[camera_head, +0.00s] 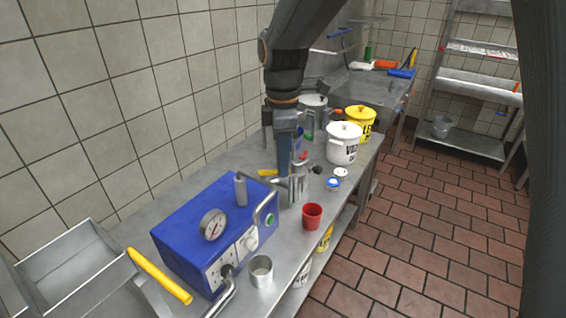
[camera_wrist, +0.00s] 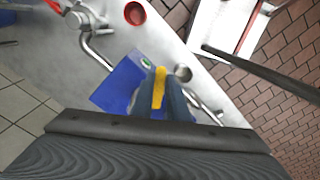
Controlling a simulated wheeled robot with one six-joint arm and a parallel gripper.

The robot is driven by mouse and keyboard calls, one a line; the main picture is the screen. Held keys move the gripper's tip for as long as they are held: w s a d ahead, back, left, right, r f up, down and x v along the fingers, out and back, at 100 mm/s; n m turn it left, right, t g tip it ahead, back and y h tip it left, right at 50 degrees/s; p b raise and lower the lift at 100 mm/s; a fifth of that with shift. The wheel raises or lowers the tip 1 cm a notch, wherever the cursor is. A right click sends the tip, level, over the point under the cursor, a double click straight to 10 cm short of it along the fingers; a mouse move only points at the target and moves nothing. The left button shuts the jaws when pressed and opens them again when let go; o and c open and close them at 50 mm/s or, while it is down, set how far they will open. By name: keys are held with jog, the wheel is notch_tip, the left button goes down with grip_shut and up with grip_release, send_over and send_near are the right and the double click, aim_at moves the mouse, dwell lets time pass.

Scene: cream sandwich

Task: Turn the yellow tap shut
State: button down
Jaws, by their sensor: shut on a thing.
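My gripper (camera_head: 285,168) reaches down over the counter, just behind the blue machine. In the wrist view my blue fingers (camera_wrist: 160,100) are shut on a yellow piece (camera_wrist: 159,88), which looks like the yellow tap's handle. In the head view a small yellow bar (camera_head: 268,173) shows at the left of my fingertips; the rest of it is hidden behind them. Whether it is the piece in my fingers is hard to tell. The tap's body and how far it is turned are not clear.
The blue machine (camera_head: 195,228) with gauge and bent handles stands close by; a long yellow lever (camera_head: 160,276) lies left of it. A red cup (camera_head: 312,216), a metal cup (camera_head: 261,271) and metal fittings (camera_head: 297,186) are near. White (camera_head: 343,146) and yellow (camera_head: 358,124) pots stand farther back.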

jog(key=shift+w+a+n, duration=0.4)
jog(key=shift+w+n, duration=0.2)
jog(key=shift+n, duration=1.15)
jog(key=shift+w+a+n, duration=0.45)
jog(key=shift+w+n, duration=0.2)
jog(key=shift+n, duration=1.15)
jog(key=shift+w+a+n, duration=0.4)
jog(key=shift+w+n, duration=0.2)
jog(key=shift+n, duration=1.15)
jog(key=c, duration=1.7)
grip_release()
jog(key=shift+r, duration=0.1)
jog(key=shift+r+b, duration=1)
jog(key=shift+r, duration=2.85)
